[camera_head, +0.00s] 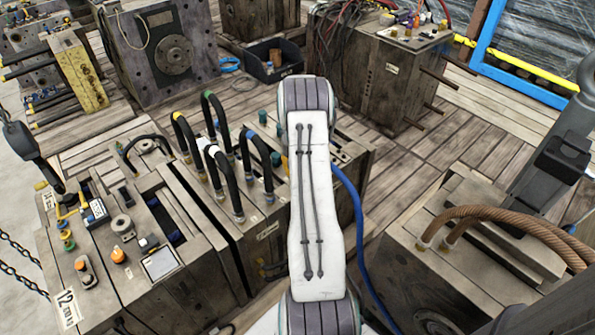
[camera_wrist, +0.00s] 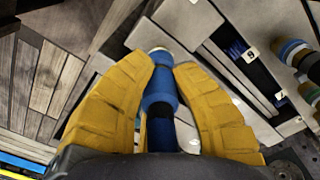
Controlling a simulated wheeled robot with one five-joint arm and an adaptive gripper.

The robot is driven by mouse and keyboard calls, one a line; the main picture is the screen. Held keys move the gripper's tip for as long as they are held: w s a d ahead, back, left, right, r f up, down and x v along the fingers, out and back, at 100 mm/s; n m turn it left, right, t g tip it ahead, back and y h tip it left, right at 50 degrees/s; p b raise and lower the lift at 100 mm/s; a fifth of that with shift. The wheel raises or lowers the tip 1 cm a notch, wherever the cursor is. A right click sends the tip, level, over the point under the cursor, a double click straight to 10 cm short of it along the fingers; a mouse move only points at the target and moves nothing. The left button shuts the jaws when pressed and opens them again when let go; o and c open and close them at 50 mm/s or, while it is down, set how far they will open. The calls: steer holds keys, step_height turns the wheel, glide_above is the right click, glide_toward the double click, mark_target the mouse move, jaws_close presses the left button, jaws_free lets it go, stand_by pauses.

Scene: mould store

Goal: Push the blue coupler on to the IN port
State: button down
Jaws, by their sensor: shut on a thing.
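In the wrist view my gripper (camera_wrist: 162,72) has its two yellow padded fingers closed on either side of the blue coupler (camera_wrist: 160,92). The coupler's far end, with a pale ring, points at the grey-brown mould block (camera_wrist: 195,22). I cannot tell whether that end touches the block or a port. No IN marking is readable, and the port is not clearly visible. In the head view my white arm covers the gripper and coupler. A blue hose (camera_head: 352,215) runs down just right of my arm.
Left of my arm, several curved black hoses (camera_head: 222,165) stand on a mould block. A block with brown hoses (camera_head: 470,270) is at the right. A dark bin (camera_head: 272,62) sits behind. Numbered tags and coloured fittings (camera_wrist: 290,50) are right of the gripper. Plank floor shows between blocks.

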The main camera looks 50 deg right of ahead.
steer(key=shift+f+b, duration=0.55)
stand_by(1.6)
steer(key=c, duration=1.1)
jaws_free()
step_height(320, 180, up, 12)
steer(key=shift+f, duration=0.1)
stand_by(0.4)
